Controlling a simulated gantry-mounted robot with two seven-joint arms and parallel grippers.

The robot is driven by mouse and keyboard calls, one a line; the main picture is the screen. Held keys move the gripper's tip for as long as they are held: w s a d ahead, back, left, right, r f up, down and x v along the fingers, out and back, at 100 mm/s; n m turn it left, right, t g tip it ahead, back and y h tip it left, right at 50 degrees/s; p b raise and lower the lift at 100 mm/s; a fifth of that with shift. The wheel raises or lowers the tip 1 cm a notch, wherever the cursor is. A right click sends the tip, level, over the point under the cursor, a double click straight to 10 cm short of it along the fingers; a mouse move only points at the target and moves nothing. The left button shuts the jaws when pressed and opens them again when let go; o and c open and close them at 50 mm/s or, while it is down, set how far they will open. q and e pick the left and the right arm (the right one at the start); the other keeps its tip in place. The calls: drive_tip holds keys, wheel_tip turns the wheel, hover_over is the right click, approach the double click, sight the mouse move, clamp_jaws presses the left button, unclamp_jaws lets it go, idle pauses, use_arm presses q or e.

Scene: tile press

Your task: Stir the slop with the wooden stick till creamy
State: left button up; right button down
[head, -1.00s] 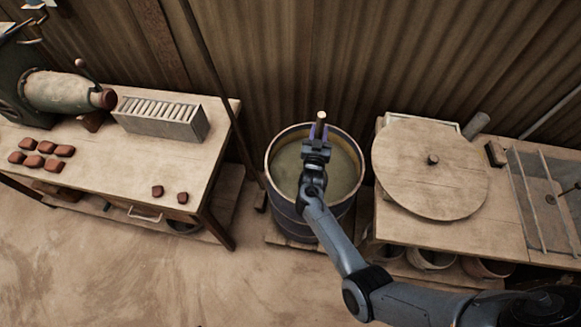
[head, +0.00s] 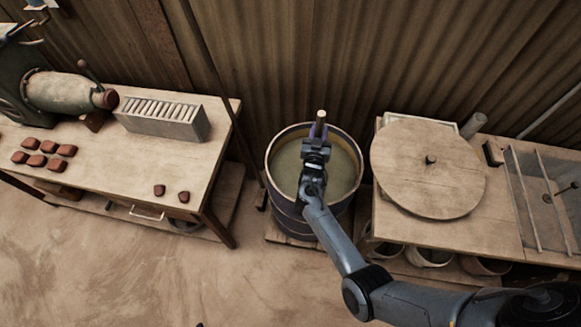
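A barrel (head: 273,165) stands between the two tables, filled with greenish-grey slop (head: 343,172). The wooden stick (head: 320,117) stands roughly upright over the barrel, its top end showing above my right gripper (head: 318,135). My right arm comes in from the lower right, and the gripper is shut on the stick above the slop. The lower part of the stick is hidden behind the gripper and arm. My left gripper is not in view.
The left table (head: 120,165) holds several red clay pieces (head: 38,146), a slotted box (head: 163,118) and a green machine (head: 62,92). The right table (head: 405,222) carries a round wooden disc (head: 432,170) close to the barrel. A corrugated wall (head: 370,60) stands behind.

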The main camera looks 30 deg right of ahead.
wheel_tip(320, 180, up, 7)
drive_tip(key=p, duration=0.6)
drive_tip(key=shift+r, duration=0.2)
wheel_tip(320, 180, up, 12)
drive_tip(key=p, duration=1)
drive_tip(key=shift+f, duration=0.3)
